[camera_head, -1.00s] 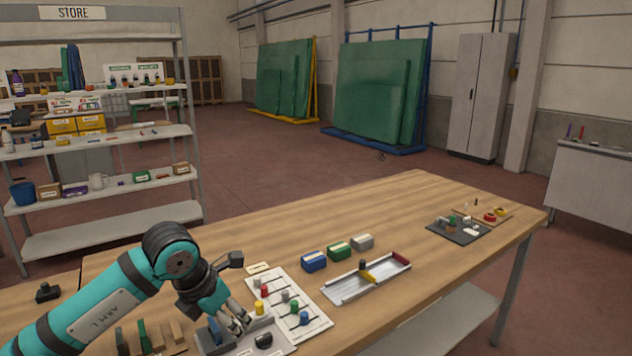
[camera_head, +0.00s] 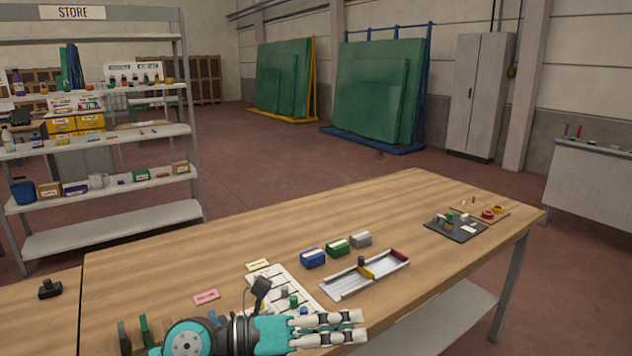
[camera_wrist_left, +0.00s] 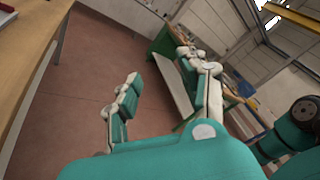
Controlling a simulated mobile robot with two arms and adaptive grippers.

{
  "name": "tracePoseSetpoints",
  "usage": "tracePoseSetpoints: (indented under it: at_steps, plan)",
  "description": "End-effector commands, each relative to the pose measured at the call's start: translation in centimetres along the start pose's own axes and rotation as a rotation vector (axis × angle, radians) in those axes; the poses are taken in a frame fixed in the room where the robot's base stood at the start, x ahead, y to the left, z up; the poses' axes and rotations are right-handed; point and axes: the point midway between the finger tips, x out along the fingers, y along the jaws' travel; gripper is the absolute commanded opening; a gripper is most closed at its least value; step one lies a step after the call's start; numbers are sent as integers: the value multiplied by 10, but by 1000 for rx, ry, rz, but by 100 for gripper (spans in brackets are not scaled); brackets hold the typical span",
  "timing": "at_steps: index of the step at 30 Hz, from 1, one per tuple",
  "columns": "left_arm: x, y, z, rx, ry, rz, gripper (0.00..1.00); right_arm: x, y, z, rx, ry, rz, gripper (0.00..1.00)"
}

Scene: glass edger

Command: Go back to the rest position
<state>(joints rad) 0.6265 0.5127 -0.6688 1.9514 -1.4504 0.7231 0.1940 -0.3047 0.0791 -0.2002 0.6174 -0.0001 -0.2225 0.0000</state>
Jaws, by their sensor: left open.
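My left gripper (camera_head: 345,328) is low in the head view, over the front of the wooden workbench (camera_head: 190,245). Its fingers point right, apart and empty. It hides part of the white board (camera_head: 262,273) with coloured pegs. In the left wrist view the two fingers of this gripper (camera_wrist_left: 160,95) stand spread with nothing between them, above the red floor. My right gripper does not show in the head view.
A metal tray (camera_head: 345,285) and blue, green and grey boxes (camera_head: 337,248) stand behind the gripper. A dark mat (camera_head: 455,232) with small parts lies at the right end. A pink label (camera_head: 206,296) lies left of the board.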

Motion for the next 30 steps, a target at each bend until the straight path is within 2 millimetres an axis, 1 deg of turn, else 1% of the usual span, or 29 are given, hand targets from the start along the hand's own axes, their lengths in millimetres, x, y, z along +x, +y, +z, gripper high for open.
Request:
tracePoseSetpoints:
  at_steps: [1, 2, 3, 5, 6, 8, 9, 11, 12, 14, 15, 17, 18, 19, 20, 21, 23, 24, 27, 29, 30]
  plan:
    - [-2, -20, 9, -113, -142, -119, 43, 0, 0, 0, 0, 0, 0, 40]
    - [-8, -29, 19, -181, -234, -180, 43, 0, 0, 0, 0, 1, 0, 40]
    - [-19, -36, 32, -279, -359, -251, 43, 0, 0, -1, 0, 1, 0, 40]
    - [-43, -34, 51, -434, -549, -331, 43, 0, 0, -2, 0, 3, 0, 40]
    - [-63, -26, 61, -545, -680, -367, 43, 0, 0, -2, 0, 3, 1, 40]
    - [-94, -4, 68, -719, -872, -398, 43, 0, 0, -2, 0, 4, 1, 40]
    - [-117, 16, 67, -839, -1001, -400, 43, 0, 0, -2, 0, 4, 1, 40]
    - [-148, 49, 55, -1015, -1176, -381, 43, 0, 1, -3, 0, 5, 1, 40]
    - [-165, 71, 42, -1123, -1279, -354, 43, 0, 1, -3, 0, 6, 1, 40]
    - [-188, 101, 16, -1278, -1418, -299, 43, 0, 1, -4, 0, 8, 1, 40]
    - [-202, 119, -5, -1378, -1503, -253, 43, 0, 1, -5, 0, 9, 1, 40]
    - [-219, 142, -42, -1525, -1615, -172, 43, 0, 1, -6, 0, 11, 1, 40]
    - [-228, 154, -68, -1618, -1682, -109, 43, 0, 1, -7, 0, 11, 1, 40]
    - [-234, 161, -88, -1685, -1726, -60, 43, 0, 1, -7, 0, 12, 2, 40]
    - [-238, 167, -108, -1747, -1764, -12, 43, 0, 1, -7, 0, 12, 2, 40]
    - [-244, 172, -132, -1821, -1808, 50, 43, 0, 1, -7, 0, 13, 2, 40]
    - [-250, 176, -163, -1915, -1856, 138, 43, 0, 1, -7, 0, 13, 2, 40]
    - [-252, 176, -183, -1972, -1882, 195, 43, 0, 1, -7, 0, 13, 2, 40]
    - [-257, 174, -224, -2088, -1927, 322, 43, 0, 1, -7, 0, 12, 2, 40]
    - [-259, 171, -246, -2149, -1944, 395, 43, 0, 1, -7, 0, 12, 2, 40]
    - [-260, 168, -260, -2188, -1955, 444, 43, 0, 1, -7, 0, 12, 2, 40]
